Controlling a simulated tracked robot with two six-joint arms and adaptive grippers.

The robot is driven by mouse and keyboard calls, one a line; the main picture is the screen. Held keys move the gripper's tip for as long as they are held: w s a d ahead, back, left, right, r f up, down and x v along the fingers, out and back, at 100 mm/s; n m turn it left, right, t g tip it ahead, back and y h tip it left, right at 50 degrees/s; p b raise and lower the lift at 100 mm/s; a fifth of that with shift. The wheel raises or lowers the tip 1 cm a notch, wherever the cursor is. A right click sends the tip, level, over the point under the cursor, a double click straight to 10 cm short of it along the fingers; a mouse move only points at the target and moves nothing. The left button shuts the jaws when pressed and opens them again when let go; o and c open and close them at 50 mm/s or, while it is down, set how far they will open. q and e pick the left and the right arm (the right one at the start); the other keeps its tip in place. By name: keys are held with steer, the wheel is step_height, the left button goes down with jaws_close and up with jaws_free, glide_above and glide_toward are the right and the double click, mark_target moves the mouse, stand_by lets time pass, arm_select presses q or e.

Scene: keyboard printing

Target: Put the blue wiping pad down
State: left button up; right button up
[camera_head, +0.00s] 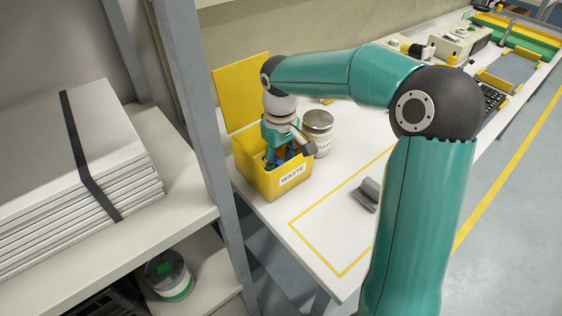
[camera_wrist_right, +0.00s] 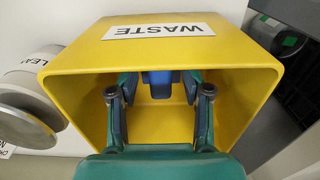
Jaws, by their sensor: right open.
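The yellow waste bin (camera_head: 268,182), labelled WASTE, stands open on the white table; it also fills much of the right wrist view (camera_wrist_right: 230,75). My right gripper (camera_head: 277,158) reaches down into its mouth. In the wrist view the gripper (camera_wrist_right: 160,92) has its fingers spread apart inside the bin. A blue piece, seemingly the wiping pad (camera_wrist_right: 158,78), shows between and beyond the fingers inside the bin. Whether it touches a finger or the bin floor cannot be told. My left gripper is not in view.
A yellow lid or panel (camera_head: 242,92) rises behind the bin. A lidded can (camera_head: 318,128) stands close to its right. A grey handled object (camera_head: 366,194) lies near the yellow-outlined area, otherwise bare. A grey shelf post (camera_head: 203,125) stands just left of the bin.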

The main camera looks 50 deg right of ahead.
mark_target(280, 162)
step_height(280, 162, up, 11)
steer(key=p, duration=0.1)
stand_by(0.5)
